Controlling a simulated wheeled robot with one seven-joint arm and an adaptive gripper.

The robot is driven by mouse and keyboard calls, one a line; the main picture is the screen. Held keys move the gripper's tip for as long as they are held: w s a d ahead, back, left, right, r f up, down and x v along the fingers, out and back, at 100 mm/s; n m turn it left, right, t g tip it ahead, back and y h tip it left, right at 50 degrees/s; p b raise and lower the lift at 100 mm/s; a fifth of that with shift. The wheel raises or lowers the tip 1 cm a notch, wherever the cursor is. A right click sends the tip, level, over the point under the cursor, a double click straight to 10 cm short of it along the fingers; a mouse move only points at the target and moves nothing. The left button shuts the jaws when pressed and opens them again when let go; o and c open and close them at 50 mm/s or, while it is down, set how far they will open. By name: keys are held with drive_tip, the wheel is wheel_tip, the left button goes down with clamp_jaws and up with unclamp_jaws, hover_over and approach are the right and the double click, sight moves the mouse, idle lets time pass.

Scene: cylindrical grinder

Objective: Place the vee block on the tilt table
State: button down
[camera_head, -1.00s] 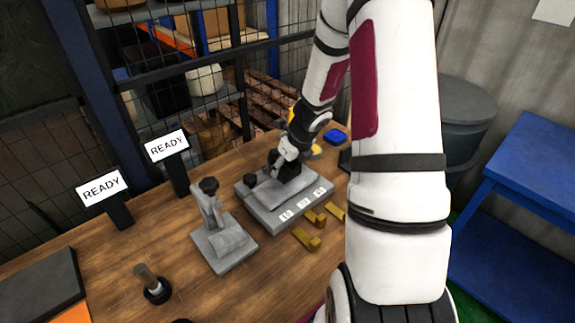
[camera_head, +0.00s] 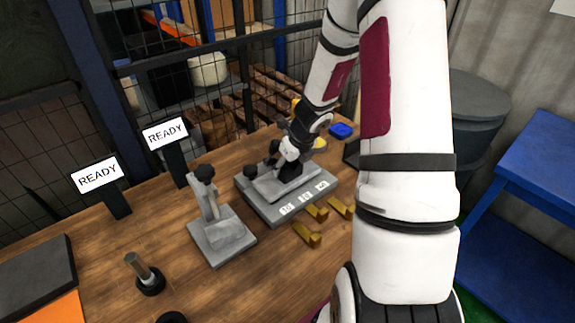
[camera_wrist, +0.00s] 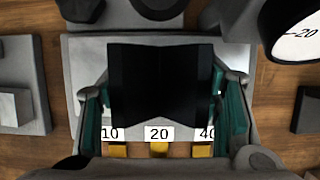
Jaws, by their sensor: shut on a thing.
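The vee block (camera_wrist: 162,82) is black with a shallow notch along its lower edge in the wrist view. It sits between the two teal fingers of my gripper (camera_wrist: 163,108), which is shut on it. In the head view my gripper (camera_head: 289,170) is low over the grey tilt table (camera_head: 270,211), with the block dark and small beneath it. The tilt table's pale plate (camera_wrist: 80,58) also shows behind the block in the wrist view. I cannot tell whether the block touches the plate.
Brass blocks (camera_head: 307,235) lie before the tilt table, by labels 10, 20 and 40 (camera_wrist: 159,134). A grey fixture with an upright post (camera_head: 221,237) stands to the left. READY signs (camera_head: 165,133) stand behind. A round dial (camera_wrist: 297,32) is at the wrist view's upper right.

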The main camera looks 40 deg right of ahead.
drive_tip(key=c, duration=0.5)
unclamp_jaws()
drive_tip(key=p+v, duration=0.3)
drive_tip(key=v, duration=0.9)
drive_tip(key=s+a+r+n+y, duration=0.1)
drive_tip(key=s+a+r+n, duration=0.2)
drive_tip(key=a+r+n, duration=0.55)
drive_tip(key=s+a+r+n+y, duration=0.1)
drive_tip(key=s+a+r+n, duration=0.3)
drive_tip(key=a+r+n, duration=0.5)
drive_tip(key=shift+s+a+r+n+t+h, duration=0.1)
drive_tip(key=shift+s+a+r+n+h, duration=0.4)
drive_tip(key=shift+s+n, duration=2.2)
drive_tip(key=shift+s+a+r+n+t+h, duration=0.2)
drive_tip(key=shift+s+a+r+n, duration=0.5)
drive_tip(key=shift+s+n, duration=2)
drive_tip(key=shift+s+a+r+n+h, duration=0.6)
drive_tip(key=shift+s+n, duration=1.15)
drive_tip(key=shift+n, duration=1.9)
